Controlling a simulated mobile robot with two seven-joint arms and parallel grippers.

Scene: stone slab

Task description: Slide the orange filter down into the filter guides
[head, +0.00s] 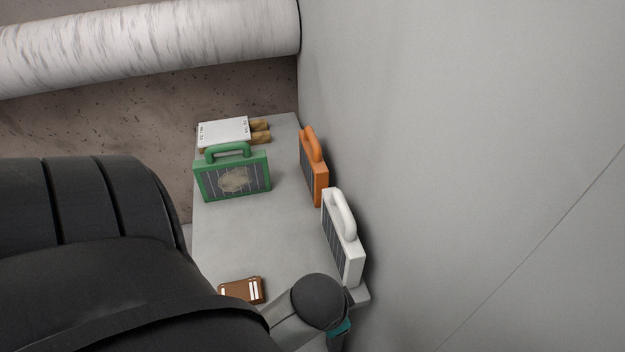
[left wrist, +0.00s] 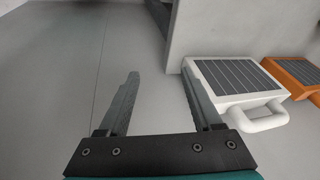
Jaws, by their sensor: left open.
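The orange filter (head: 314,170) stands upright on the slab against the pale wall, its handle at the top. It also shows at the right edge of the left wrist view (left wrist: 297,72), partly cut off. My left gripper (left wrist: 160,75) is open and empty in the left wrist view. A white filter (left wrist: 235,80) is just right of its fingers, and the orange filter lies beyond that, apart from the gripper. In the head view only part of my left arm shows near the slab's front; its fingers are hidden. I cannot make out the filter guides. My right gripper is not in view.
The white filter (head: 343,238) stands in front of the orange one. A green filter (head: 233,175) with a stained face stands at the back left, before a white box (head: 224,132) with brown rolls. A small brown item (head: 242,290) lies in front. The slab's middle (head: 250,235) is clear.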

